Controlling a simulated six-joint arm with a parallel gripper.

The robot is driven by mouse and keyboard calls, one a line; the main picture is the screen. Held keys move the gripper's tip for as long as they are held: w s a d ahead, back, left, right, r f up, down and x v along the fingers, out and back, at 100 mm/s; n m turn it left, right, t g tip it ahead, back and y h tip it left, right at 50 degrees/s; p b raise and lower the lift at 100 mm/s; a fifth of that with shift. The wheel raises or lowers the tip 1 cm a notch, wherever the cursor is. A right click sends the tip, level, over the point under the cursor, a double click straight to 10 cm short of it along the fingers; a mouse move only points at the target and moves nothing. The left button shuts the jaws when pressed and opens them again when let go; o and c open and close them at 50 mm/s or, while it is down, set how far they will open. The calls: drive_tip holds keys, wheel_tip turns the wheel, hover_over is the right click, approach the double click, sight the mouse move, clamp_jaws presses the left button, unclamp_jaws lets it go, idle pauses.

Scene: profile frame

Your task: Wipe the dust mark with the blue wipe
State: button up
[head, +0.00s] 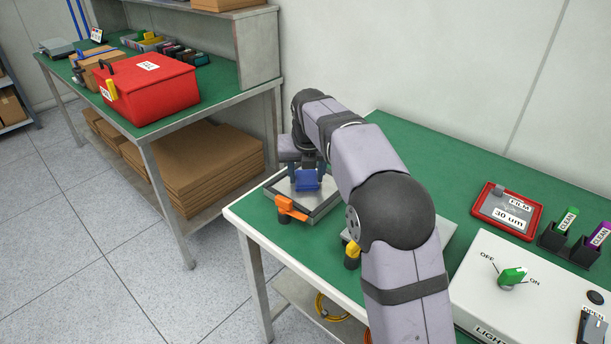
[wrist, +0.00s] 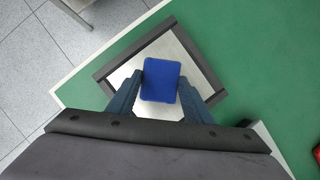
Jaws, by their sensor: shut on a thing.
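The blue wipe (head: 307,180) is a small blue block between the fingers of my gripper (head: 306,172), low over a framed plate (head: 327,205) near the table's left corner. In the wrist view, my gripper (wrist: 161,88) is shut on the blue wipe (wrist: 161,80), with a dark finger on each side. The framed plate (wrist: 192,46) lies below it, with a shiny grey surface and a dark rim. I cannot tell whether the wipe touches the plate. No dust mark can be made out; the wipe and my gripper cover part of the plate.
An orange clamp or handle (head: 289,208) sits at the plate's front edge. A second grey plate with a yellow knob (head: 352,250) is partly behind my arm. A red film case (head: 508,210), a marker holder (head: 568,245) and a white switch box (head: 520,300) stand to the right.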

drive_tip(key=shift+s+d+f+b, duration=0.2)
drive_tip(key=shift+s+d+b, duration=0.4)
drive_tip(key=shift+s+d, duration=0.35)
wheel_tip(320, 180, up, 2)
drive_tip(key=shift+d+r+p, duration=0.1)
drive_tip(key=shift+r+p, duration=0.15)
drive_tip(key=shift+p, duration=0.65)
wheel_tip(320, 180, up, 6)
drive_tip(key=p, duration=0.6)
drive_tip(key=shift+s, duration=0.1)
